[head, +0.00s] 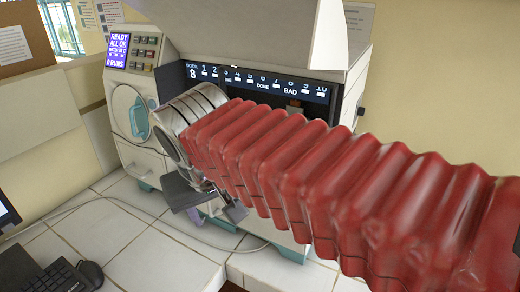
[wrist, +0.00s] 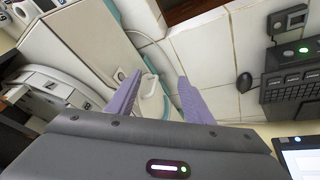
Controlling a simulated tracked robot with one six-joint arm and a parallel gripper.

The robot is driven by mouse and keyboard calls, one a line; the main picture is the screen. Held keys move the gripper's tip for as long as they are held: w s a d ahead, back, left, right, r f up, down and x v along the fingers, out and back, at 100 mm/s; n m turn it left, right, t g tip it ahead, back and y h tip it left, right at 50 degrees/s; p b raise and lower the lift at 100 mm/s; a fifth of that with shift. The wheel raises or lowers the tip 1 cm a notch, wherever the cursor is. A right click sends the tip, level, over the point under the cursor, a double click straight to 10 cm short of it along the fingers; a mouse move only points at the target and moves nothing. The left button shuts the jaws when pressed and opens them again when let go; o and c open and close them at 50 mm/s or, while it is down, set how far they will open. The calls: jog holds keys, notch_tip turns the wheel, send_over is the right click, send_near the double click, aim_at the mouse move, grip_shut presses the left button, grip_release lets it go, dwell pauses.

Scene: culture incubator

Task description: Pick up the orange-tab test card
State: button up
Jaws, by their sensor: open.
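I cannot make out the orange-tab test card in either view. The incubator (head: 345,75) stands at the back, with a dark panel (head: 215,73) of numbered positions. My red arm hides much of its front below the panel. A small brownish patch (head: 294,104) shows under the panel near the word BAD, too small to identify. My gripper (wrist: 160,76) is open, its two purple fingers apart in the wrist view. Nothing is held between them. Beyond the fingers lie the white tiled bench and a teal edge. In the head view my wrist end is in front of the incubator.
A screen (head: 119,51) reads READY, ALL OK. A round door with a teal handle (head: 138,118) is below it. A keyboard (head: 55,278) and mouse (head: 91,272) lie at lower left. A cable crosses the bench. Tiles (head: 150,235) in the middle are mostly clear.

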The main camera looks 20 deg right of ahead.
notch_tip(320, 180, up, 13)
jog(key=w+d+m+h, duration=0.2)
jog(key=m+h, duration=0.2)
jog(key=m, duration=0.7)
jog(key=shift+w+d, duration=0.15)
jog(key=shift+w, duration=0.25)
jog(key=w+d, duration=0.8)
jog(key=d, duration=0.1)
jog(key=shift+x, duration=2.55)
